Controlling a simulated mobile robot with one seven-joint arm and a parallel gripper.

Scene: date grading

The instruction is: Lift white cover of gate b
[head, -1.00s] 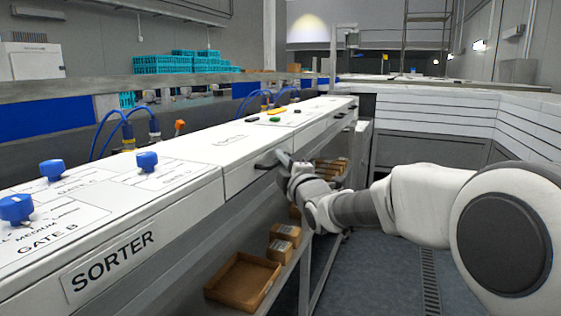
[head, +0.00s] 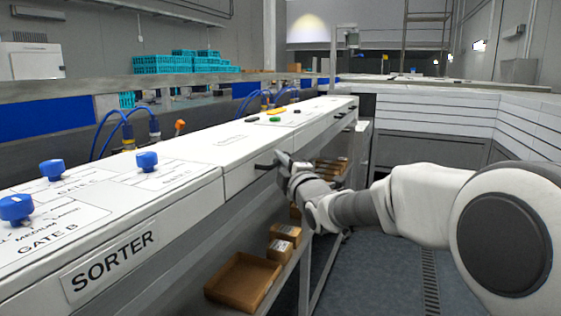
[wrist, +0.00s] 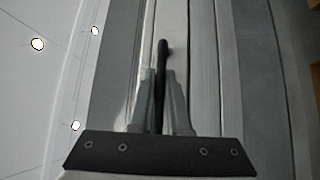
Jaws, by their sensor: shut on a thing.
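A white cover (head: 236,170) is the front panel section of the sorter, right of the SORTER label. It appears closed and flush with its neighbours. A dark bar handle (head: 264,167) sits on its front. My gripper (head: 281,160) is at this handle, reaching in from the right. In the wrist view, my gripper (wrist: 161,82) has its two fingers closed on either side of the black handle (wrist: 163,55). The lettering GATE B (head: 47,246) is on the top surface at the left, near the blue knobs. Whether this cover belongs to gate B cannot be read here.
Blue knobs (head: 147,161) stand on the sorter top (head: 195,150). Green and yellow buttons (head: 277,112) are farther along it. Below is a shelf with an open cardboard box (head: 243,283) and small cartons (head: 281,250). The floor (head: 375,270) beneath my arm is clear.

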